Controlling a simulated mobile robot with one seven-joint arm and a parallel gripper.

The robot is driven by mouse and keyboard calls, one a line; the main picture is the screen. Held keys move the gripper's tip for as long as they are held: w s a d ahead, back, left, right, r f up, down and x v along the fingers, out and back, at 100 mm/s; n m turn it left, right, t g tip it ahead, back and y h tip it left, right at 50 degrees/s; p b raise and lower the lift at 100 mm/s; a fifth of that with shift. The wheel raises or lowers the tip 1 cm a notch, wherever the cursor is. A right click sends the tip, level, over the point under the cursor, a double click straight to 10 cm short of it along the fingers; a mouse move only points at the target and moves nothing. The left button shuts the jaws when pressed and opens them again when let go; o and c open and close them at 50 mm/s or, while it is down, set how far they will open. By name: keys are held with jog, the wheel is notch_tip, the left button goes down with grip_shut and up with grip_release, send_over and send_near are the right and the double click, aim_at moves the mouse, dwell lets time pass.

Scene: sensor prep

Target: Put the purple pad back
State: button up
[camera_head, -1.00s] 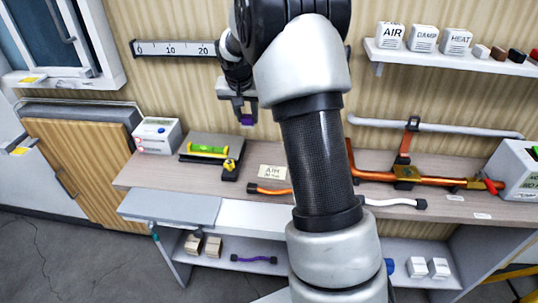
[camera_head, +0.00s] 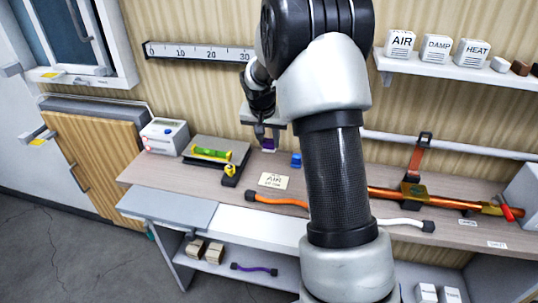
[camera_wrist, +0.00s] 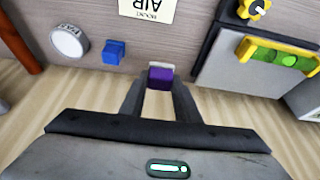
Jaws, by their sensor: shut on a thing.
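The purple pad (camera_wrist: 160,76) is a small block with a pale face, held between the two fingertips of my gripper (camera_wrist: 158,90) in the wrist view. In the head view my gripper (camera_head: 268,141) hangs over the back of the workbench, and the purple pad (camera_head: 269,145) shows as a dark purple patch at its tips. The gripper is shut on the pad and appears to hold it above the bench top. A blue block (camera_head: 296,160) stands on the bench just right of the gripper; it also shows in the wrist view (camera_wrist: 114,52).
An AIR mount card (camera_head: 273,181) lies on the bench in front. A board with a green level (camera_head: 211,154) is to the left. A round white-faced part (camera_wrist: 69,41) is beside the blue block. A copper pipe (camera_head: 440,200) lies right. A wall shelf (camera_head: 460,70) holds labelled boxes.

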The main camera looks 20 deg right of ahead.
aim_at(268, 149)
jog(key=shift+f, duration=2.3)
jog(key=shift+b, duration=0.3)
jog(key=shift+f, duration=0.2)
jog(key=o, duration=1)
jog(key=shift+r, duration=0.1)
